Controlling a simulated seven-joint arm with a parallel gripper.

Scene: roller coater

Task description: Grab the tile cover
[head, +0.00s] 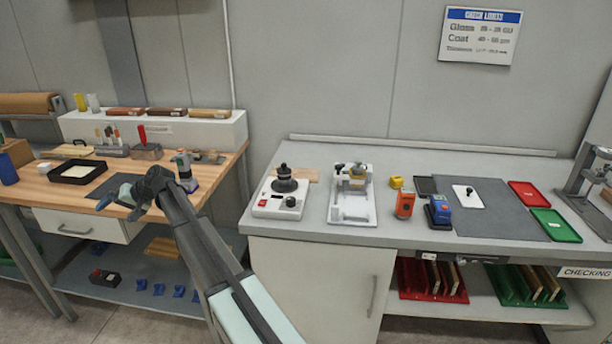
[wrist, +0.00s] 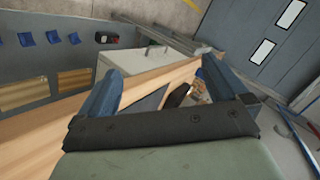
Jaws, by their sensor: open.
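A white square plate with a black knob (head: 466,196) lies on the grey mat (head: 515,222) of the right bench; it looks like the tile cover, but I cannot be sure. Nothing hides it in the head view. It is not visible in the wrist view. My gripper (head: 118,207) is far to its left, over the front edge of the wooden bench. Both fingers show apart in the wrist view (wrist: 160,72), open with nothing between them.
The right bench holds an orange device (head: 404,204), a blue device (head: 438,211), a red tray (head: 529,194), a green tray (head: 555,226) and a white machine with a black knob (head: 280,203). A black-rimmed tray (head: 77,171) and tools crowd the wooden bench (head: 52,190).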

